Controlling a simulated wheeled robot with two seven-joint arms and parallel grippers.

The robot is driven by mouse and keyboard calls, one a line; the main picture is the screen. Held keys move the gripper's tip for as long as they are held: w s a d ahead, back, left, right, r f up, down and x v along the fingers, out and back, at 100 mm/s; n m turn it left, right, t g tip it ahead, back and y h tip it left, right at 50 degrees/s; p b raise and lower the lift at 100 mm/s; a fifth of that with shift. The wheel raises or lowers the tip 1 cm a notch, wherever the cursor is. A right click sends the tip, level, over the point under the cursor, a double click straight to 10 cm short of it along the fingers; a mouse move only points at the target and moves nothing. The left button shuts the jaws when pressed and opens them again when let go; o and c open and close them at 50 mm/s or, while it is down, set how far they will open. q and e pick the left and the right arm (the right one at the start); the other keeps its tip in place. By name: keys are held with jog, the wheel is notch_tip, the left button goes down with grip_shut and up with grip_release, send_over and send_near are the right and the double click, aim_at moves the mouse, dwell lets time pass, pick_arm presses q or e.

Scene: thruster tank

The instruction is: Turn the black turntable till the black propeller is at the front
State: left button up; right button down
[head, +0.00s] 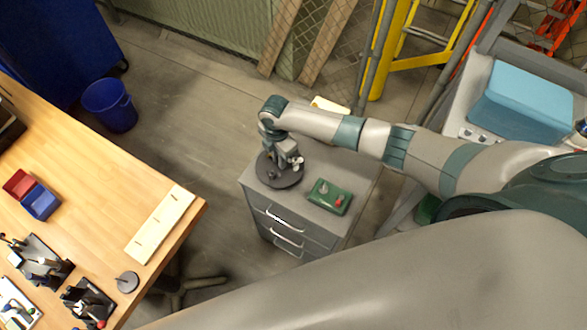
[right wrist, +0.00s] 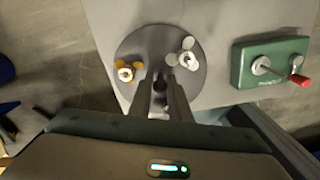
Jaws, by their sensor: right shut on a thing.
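The black turntable (head: 284,183) is a dark round disc on top of a grey drawer cabinet; it also shows in the right wrist view (right wrist: 143,44). A brass propeller (right wrist: 125,72) is on its left part and a silver propeller (right wrist: 187,55) on its right part in the right wrist view. A small dark piece (head: 272,174) shows at the disc's near side in the head view, too small to tell whether it is the black propeller. My right gripper (right wrist: 160,80) is shut on a dark upright knob (right wrist: 160,87) over the disc. My left gripper is out of view.
A green box (right wrist: 272,62) with a metal lever and a red knob stands right of the turntable on the grey cabinet (head: 255,190). A wooden workbench (head: 95,180) with bins and fixtures is at the left. A blue bucket (head: 110,105) stands on the floor behind.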

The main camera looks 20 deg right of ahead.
jog(key=shift+r, duration=0.1)
jog(key=shift+m, duration=1.6)
jog(key=m, duration=0.3)
jog(key=c, duration=1.7)
grip_release()
jog(key=shift+r, duration=4.4)
